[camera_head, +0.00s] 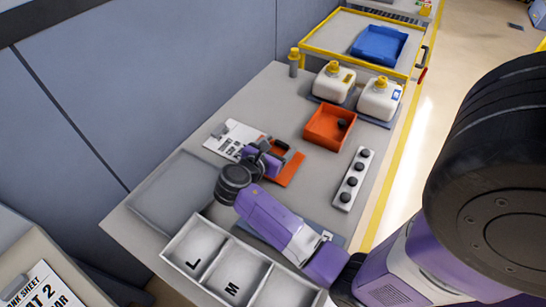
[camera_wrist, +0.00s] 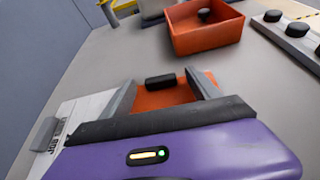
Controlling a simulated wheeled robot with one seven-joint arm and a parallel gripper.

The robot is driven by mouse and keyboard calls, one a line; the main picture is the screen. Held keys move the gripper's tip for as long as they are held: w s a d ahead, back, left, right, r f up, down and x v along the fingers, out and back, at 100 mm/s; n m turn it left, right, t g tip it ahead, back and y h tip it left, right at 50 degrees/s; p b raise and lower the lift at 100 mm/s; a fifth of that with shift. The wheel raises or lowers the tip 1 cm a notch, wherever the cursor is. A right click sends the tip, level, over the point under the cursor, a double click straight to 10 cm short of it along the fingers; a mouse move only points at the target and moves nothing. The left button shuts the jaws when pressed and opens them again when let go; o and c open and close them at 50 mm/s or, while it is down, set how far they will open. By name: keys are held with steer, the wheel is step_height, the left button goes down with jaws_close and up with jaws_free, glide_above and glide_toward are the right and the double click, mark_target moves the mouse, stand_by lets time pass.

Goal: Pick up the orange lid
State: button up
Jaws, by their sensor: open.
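The orange lid (camera_head: 291,171) is a flat orange plate on the grey table, partly hidden under my gripper in the head view. In the wrist view the lid (camera_wrist: 166,98) shows between the fingers, with a short black handle (camera_wrist: 160,82) on it. My gripper (camera_wrist: 161,84) is open, its two grey fingers on either side of the handle with gaps to it. In the head view my gripper (camera_head: 277,157) is low over the lid. I cannot tell whether the fingertips touch the lid.
An orange bin (camera_head: 322,139) with a dark knob inside stands beyond the lid. A pale strip with several black knobs (camera_head: 353,180) lies to the right. A white sheet (camera_head: 232,135) lies left. Two white jugs (camera_head: 333,88) stand at the back. Grey bins (camera_head: 195,245) are in front.

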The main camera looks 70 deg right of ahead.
steer(key=shift+d, duration=0.1)
steer(key=c, duration=1.4)
steer(key=shift+c, duration=0.5)
steer(key=shift+r, duration=0.1)
